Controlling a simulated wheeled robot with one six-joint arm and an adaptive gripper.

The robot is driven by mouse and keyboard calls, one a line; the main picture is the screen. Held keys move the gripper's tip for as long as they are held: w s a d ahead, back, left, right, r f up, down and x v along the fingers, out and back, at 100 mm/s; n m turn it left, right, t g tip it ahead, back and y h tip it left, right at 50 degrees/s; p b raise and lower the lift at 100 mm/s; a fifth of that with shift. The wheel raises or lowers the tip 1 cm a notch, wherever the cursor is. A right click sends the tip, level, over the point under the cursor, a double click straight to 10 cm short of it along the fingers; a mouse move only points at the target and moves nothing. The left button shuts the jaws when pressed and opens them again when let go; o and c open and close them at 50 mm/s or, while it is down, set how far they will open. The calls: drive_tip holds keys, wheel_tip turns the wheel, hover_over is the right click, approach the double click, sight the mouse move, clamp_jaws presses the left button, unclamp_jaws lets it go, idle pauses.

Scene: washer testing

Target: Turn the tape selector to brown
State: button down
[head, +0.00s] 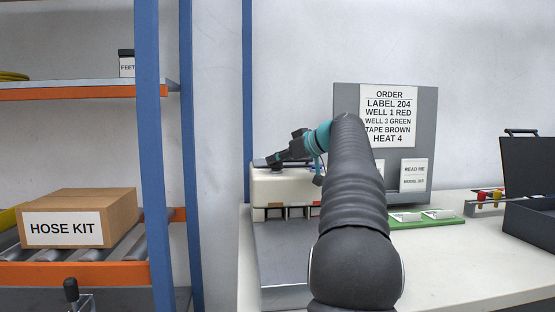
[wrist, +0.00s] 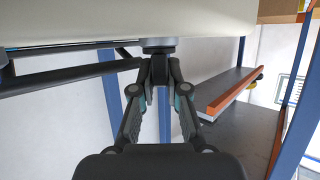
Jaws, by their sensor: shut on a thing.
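The cream machine (head: 285,187) stands on the bench behind my arm. My gripper (head: 273,160) is at the machine's top, towards its left end. In the wrist view my gripper (wrist: 160,72) is shut on a short dark knob (wrist: 158,46) that joins the cream body (wrist: 110,22). I take this knob to be the tape selector. Its pointer and any color marks are hidden, so its setting cannot be read. The order sheet (head: 388,115) on the grey board reads "TAPE BROWN".
My arm hides the machine's right part. A green board with metal plates (head: 428,218) and a dark open case (head: 530,215) are to the right. A hose kit box (head: 78,218) sits on the left rack. The bench front (head: 460,270) is clear.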

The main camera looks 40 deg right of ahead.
drive_tip(key=shift+f, duration=0.15)
drive_tip(key=c, duration=1.2)
unclamp_jaws()
drive_tip(key=v, duration=1.2)
